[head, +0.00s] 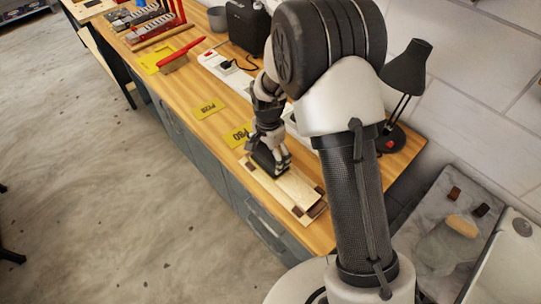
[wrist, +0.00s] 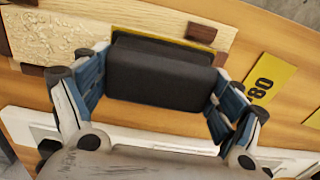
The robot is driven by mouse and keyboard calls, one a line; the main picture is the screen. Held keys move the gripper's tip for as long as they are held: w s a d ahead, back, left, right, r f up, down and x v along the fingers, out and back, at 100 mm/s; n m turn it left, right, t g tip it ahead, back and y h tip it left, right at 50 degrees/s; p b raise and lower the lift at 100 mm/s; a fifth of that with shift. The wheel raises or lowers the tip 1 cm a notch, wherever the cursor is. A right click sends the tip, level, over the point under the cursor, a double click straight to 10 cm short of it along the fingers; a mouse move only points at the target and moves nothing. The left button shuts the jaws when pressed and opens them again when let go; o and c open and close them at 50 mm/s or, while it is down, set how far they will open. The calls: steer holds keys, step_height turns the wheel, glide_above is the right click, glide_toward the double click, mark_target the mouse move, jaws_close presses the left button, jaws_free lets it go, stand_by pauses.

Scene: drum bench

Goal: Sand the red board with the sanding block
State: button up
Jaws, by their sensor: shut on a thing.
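The sanding block (wrist: 160,72) is black with a yellowish lower edge. My gripper (wrist: 160,80) is shut on it, with one finger at each end. In the head view my gripper (head: 270,155) holds the block at the upper left end of a pale wooden board (head: 296,188). The board shows rough, pale grain in the wrist view (wrist: 65,38), and no red is visible on it. The block covers part of the board. I cannot tell whether the block touches it.
Small dark brown blocks (wrist: 200,32) sit at the board's edges. Yellow cards, one marked 80 (head: 238,135) and another (head: 207,108), lie to the left. A red-handled brush (head: 180,55) lies farther along the bench (head: 185,92). A black lamp (head: 405,70) stands to the right.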

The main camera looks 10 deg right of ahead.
steer(key=shift+f, duration=0.1)
steer(key=shift+w+a+r+p, duration=0.15)
steer(key=shift+w+r+p, duration=0.05)
steer(key=shift+r+p, duration=0.5)
steer(key=shift+s+r+p, duration=0.1)
steer(key=shift+r+p, duration=1.3)
steer(key=shift+r, duration=0.95)
steer(key=shift+s+d+f+n+b, duration=0.15)
steer(key=shift+s+d+n+b, duration=0.05)
steer(key=shift+d+n+b, duration=0.25)
steer(key=s+d+n+b, duration=0.1)
steer(key=d+n, duration=0.1)
steer(key=s+d+n+b, duration=0.2)
steer(key=n, duration=0.1)
steer(key=s+d+n+b, duration=0.2)
steer(key=n, duration=0.1)
steer(key=shift+s+d+f, duration=0.2)
steer(key=shift+d+f, duration=0.15)
steer(key=shift+d, duration=0.05)
steer(key=shift+s+d+n+b, duration=0.35)
steer(key=shift+s+d+n, duration=0.15)
steer(key=shift+n, duration=0.45)
steer(key=shift+a, duration=0.1)
